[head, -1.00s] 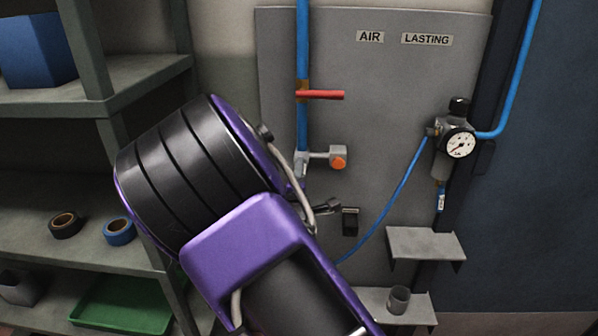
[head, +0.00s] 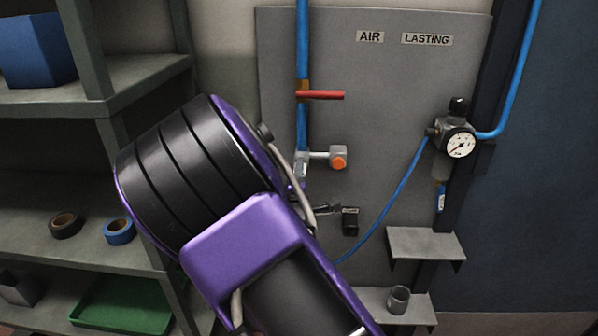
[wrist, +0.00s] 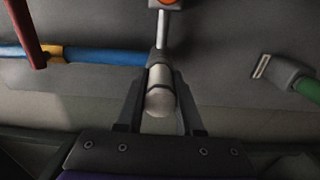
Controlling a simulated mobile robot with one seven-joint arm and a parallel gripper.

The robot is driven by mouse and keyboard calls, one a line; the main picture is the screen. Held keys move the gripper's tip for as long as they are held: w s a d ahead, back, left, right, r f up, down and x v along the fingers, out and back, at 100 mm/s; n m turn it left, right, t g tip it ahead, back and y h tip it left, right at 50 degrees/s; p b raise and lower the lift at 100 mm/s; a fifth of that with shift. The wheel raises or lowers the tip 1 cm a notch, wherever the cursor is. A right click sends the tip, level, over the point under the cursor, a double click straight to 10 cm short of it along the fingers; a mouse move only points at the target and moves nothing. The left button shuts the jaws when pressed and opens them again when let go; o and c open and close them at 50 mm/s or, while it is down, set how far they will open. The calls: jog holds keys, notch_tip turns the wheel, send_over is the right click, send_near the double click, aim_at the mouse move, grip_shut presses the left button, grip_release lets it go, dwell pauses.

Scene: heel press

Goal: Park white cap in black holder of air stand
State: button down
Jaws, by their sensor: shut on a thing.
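My gripper (wrist: 160,88) is shut on the white cap (wrist: 160,102), whose pale round end shows between the two dark fingers in the wrist view. The cap overlaps the grey fitting at the end of the blue pipe there; I cannot tell if they touch. In the head view my purple and black arm hides the cap; dark finger parts (head: 325,210) show just left of the black holder. The black holder (head: 350,222) is a small dark block on the grey panel of the air stand (head: 400,100). Nothing visible sits in it.
The blue pipe has a red lever (head: 320,95) and a side branch with an orange button (head: 339,163). A gauge (head: 459,144), a small shelf (head: 425,242) and a grey cup (head: 398,300) are on the right. A shelf rack (head: 100,100) stands left. A green-tailed dark part (wrist: 285,75) shows in the wrist view.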

jog(key=s+p, duration=0.1)
jog(key=s, duration=0.5)
dwell(1.1)
jog(key=shift+s+a+p, duration=0.1)
jog(key=shift+p, duration=0.2)
jog(key=shift+s, duration=0.1)
jog(key=d+f+b, duration=0.5)
jog(key=d+f, duration=0.2)
jog(key=f, duration=0.5)
jog(key=d+f+b, duration=0.5)
jog(key=d+f, duration=0.3)
jog(key=f, duration=0.4)
jog(key=shift+s, duration=0.25)
dwell(1.1)
jog(key=shift+w+d, duration=0.1)
jog(key=shift+w, duration=2.35)
